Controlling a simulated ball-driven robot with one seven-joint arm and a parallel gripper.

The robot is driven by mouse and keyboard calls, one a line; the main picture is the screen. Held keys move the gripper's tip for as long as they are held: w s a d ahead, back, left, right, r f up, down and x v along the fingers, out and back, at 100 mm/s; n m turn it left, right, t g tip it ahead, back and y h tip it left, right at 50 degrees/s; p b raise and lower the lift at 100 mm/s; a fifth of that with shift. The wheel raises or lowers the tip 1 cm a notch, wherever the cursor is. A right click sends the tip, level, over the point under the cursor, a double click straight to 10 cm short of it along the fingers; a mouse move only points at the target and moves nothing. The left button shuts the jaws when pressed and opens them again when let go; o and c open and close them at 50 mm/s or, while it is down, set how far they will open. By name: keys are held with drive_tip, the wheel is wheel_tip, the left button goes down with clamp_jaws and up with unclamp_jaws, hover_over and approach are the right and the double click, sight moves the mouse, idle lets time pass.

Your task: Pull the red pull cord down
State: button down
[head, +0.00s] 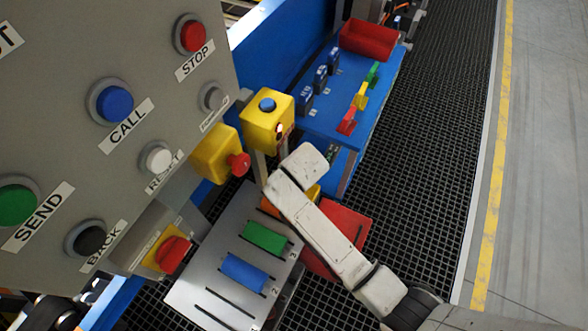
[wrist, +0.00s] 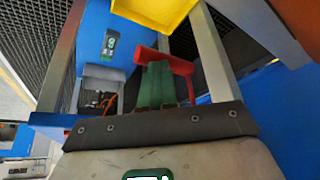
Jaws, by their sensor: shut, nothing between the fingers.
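In the wrist view, a red bar-shaped handle (wrist: 182,65), which looks like the pull cord's grip, is just beyond my fingers and partly hidden by them. No cord can be made out above it. My gripper (wrist: 160,68) has green fingers that are together and empty, in front of the handle. I cannot tell whether they touch it. In the head view my pale arm reaches up to the yellow box (head: 266,122) with a blue button. My fingertips and the pull cord are hidden there.
In the wrist view, a yellow part (wrist: 155,10) and grey posts (wrist: 215,60) stand close around. In the head view, a button panel (head: 130,60) fills the left. A sloped plate (head: 190,285) with coloured cards and a red tray (head: 345,222) lie below my arm. The floor at right is clear.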

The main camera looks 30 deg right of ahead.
drive_tip(key=shift+r, duration=0.15)
drive_tip(key=s+p, duration=0.3)
drive_tip(key=shift+a+r, duration=0.3)
drive_tip(key=shift+r, duration=0.1)
drive_tip(key=v, duration=1)
drive_tip(key=shift+r, duration=0.4)
drive_tip(key=shift+s+a, duration=0.1)
